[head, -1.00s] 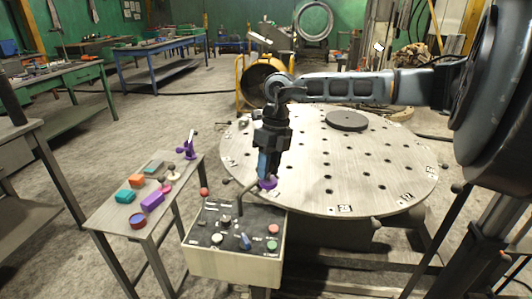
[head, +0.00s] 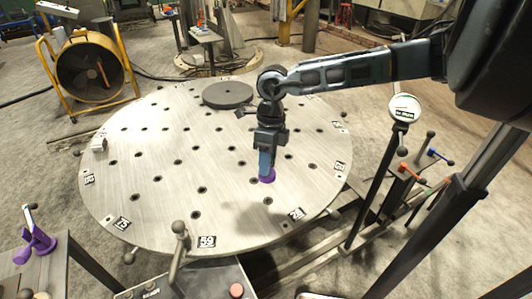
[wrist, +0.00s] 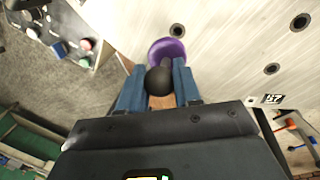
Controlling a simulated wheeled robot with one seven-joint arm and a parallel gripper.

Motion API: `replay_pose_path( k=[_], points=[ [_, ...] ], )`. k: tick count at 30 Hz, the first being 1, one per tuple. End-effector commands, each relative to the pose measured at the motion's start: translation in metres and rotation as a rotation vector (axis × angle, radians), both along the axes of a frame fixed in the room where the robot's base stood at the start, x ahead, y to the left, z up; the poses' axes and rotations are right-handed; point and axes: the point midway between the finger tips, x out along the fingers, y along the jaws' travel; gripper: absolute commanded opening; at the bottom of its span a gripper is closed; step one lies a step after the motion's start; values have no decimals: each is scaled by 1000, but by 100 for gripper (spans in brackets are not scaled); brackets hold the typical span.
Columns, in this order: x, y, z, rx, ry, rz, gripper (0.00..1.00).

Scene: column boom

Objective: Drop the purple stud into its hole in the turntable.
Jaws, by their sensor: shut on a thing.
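My gripper (head: 266,163) is shut on the purple stud (head: 267,177) and points down over the front right part of the turntable (head: 140,190). In the wrist view, the stud's purple disc (wrist: 167,48) shows just beyond the blue fingers, with a black ball knob (wrist: 159,80) between them. The stud's lower end is hidden. I cannot tell whether it touches the plate. The turntable is a pale round metal plate with several dark holes. One hole (head: 268,200) lies just in front of the stud; another (wrist: 177,31) shows beside the disc in the wrist view.
A dark round disc (head: 228,94) lies at the turntable's back. Number tags such as 59 (head: 206,242) line the rim. A control box (head: 190,284) stands in front. A post with a round dial (head: 404,108) and coloured levers (head: 411,170) stand right. A yellow-framed fan (head: 90,67) is back left.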

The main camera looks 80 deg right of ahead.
Motion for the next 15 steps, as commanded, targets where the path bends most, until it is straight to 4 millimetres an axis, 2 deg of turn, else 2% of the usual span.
replay_pose_path(
  k=[8,15],
  points=[
    [0,1,-11,1,-1,4,1],
    [0,1,-34,1,0,3,1]
  ],
)
